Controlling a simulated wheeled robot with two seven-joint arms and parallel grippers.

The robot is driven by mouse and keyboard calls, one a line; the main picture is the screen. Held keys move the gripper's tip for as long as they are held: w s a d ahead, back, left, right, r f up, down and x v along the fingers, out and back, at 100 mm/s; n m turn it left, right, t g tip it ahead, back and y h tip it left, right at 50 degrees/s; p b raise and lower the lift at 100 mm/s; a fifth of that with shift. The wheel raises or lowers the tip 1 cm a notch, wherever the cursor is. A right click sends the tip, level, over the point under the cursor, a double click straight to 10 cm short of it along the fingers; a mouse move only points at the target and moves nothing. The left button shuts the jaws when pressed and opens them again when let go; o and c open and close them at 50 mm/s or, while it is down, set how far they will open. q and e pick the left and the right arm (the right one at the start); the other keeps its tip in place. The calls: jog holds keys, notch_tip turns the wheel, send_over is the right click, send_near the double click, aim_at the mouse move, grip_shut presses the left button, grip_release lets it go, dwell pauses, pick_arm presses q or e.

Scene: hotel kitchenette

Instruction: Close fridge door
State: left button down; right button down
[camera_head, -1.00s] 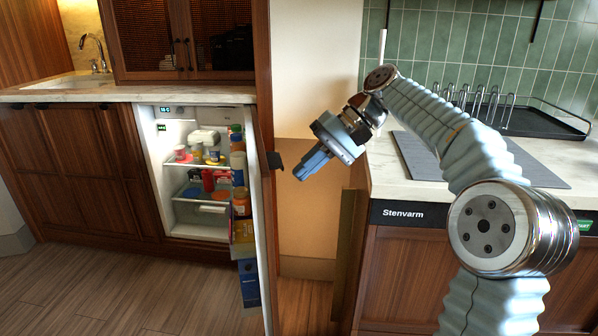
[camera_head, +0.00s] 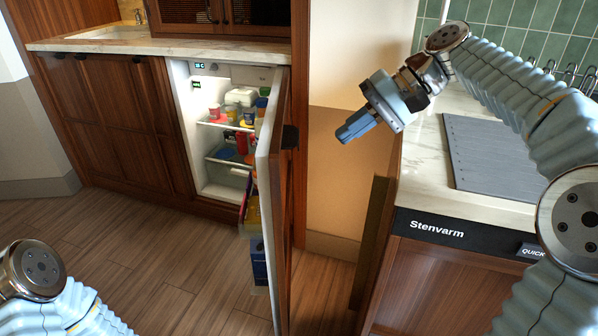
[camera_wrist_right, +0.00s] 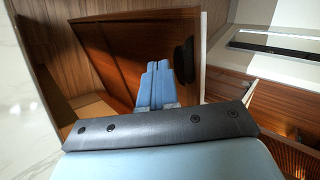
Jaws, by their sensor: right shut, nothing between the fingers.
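The fridge door (camera_head: 281,200) stands open, seen nearly edge-on in the head view, with items in its inner shelves. A dark handle (camera_head: 290,137) sits on its outer wooden face. The fridge interior (camera_head: 215,150) shows behind it, with food on the shelves. My right gripper (camera_head: 345,134) is shut and empty, to the right of the door and apart from it. In the right wrist view its closed fingers (camera_wrist_right: 154,84) show in front of the door's wooden outer face (camera_wrist_right: 115,45), with the dark handle (camera_wrist_right: 184,60) just right of them. My left arm shows at the lower left; its gripper is out of view.
A counter with a grey mat (camera_head: 490,160) and a dark panel marked Stenvarm (camera_head: 437,229) stands at the right. A sink counter (camera_head: 150,46) runs above the fridge. The wooden floor (camera_head: 180,270) in front is clear.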

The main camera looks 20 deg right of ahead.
jog(key=x, duration=1.3)
jog(key=shift+b, duration=0.4)
jog(key=shift+a, duration=0.15)
